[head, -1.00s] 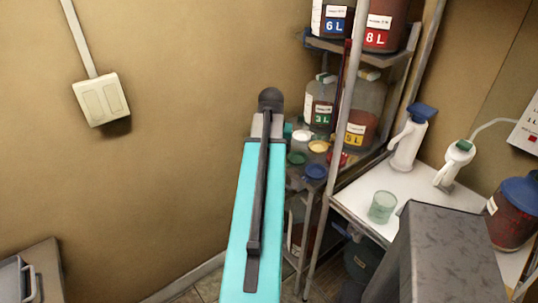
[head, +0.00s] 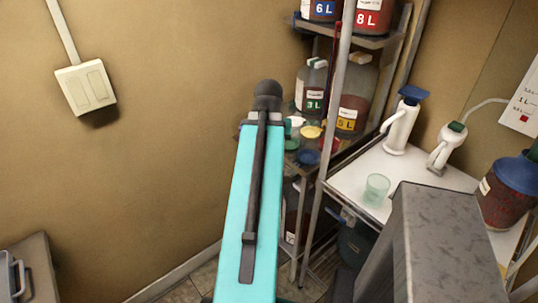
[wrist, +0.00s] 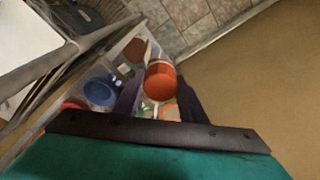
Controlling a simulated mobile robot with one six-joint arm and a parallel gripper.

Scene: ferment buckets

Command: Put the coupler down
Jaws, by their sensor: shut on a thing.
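In the wrist view, my gripper (wrist: 159,94) has its dark fingers on either side of an orange-red cylindrical piece, which looks like the coupler (wrist: 159,80). The gripper is shut on it. Below the coupler in that view is a shelf with small parts, its surface partly hidden by my gripper. I cannot tell whether the coupler touches the shelf. In the head view my teal arm hides the gripper and the coupler.
The shelf holds a blue lid (head: 307,157), a yellow lid (head: 311,132) and labelled jugs such as 3 L (head: 312,88) and 5 L (head: 353,100). A metal post (head: 338,120) stands close by. A clear cup (head: 376,190) is on the white table (head: 425,180) at right.

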